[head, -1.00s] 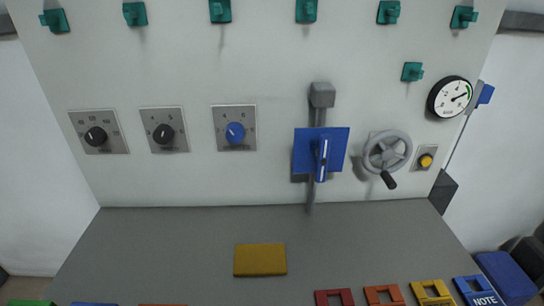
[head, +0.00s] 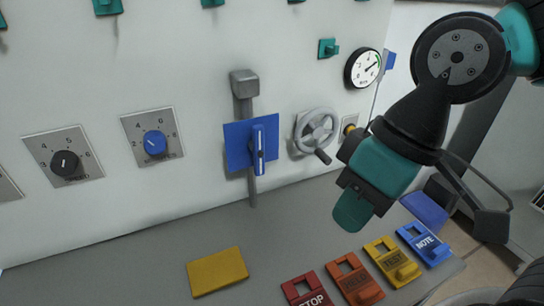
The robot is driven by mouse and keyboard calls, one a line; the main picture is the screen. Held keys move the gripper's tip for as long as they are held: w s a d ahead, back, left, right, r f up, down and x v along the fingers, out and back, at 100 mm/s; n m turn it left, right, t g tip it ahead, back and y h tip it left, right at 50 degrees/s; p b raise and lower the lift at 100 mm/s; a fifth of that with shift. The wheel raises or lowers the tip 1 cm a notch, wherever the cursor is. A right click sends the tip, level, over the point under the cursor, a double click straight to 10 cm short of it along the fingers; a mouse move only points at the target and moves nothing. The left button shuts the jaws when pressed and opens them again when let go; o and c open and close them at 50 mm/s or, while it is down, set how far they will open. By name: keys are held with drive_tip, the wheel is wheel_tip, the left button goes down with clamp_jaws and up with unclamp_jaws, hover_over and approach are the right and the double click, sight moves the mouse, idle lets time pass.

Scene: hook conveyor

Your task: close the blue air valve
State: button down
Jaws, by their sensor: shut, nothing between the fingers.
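The blue air valve appears to be the blue lever (head: 258,150) in front of a blue square plate (head: 236,143), on a grey vertical pipe (head: 253,190) on the panel. The lever hangs downward, about in line with the pipe. My gripper (head: 352,212) is in the right half of the head view, to the right of and lower than the lever, apart from it. It is teal, points down and is shut with nothing in it. It hangs above the shelf, in front of the panel.
A grey handwheel (head: 316,131) with a dark crank handle is right of the lever, below a round gauge (head: 363,68). A blue knob (head: 154,143) is to the left. A yellow block (head: 217,271) and several coloured tags, including a red one (head: 304,290), lie on the shelf (head: 140,250).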

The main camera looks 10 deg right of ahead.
drive_tip(key=w+d+f+m+t+y+p, duration=0.1)
drive_tip(key=w+d+p, duration=0.2)
drive_tip(key=w, duration=0.8)
drive_tip(key=w+d+m+t+y+p, duration=0.1)
drive_tip(key=w+p, duration=0.3)
drive_tip(key=w, duration=0.6)
drive_tip(key=shift+w+d+f+m+t, duration=0.35)
drive_tip(key=shift+d+m+t, duration=0.35)
drive_tip(key=shift+d, duration=0.2)
drive_tip(key=p, duration=0.4)
approach(264, 170)
drive_tip(key=w+d+x, duration=0.1)
drive_tip(key=x, duration=0.5)
drive_tip(key=shift+a+f, duration=0.15)
drive_tip(key=shift+f, duration=0.2)
drive_tip(key=shift+a+f+y+b, duration=0.15)
drive_tip(key=shift+y+b, duration=0.15)
drive_tip(key=shift+b, duration=0.25)
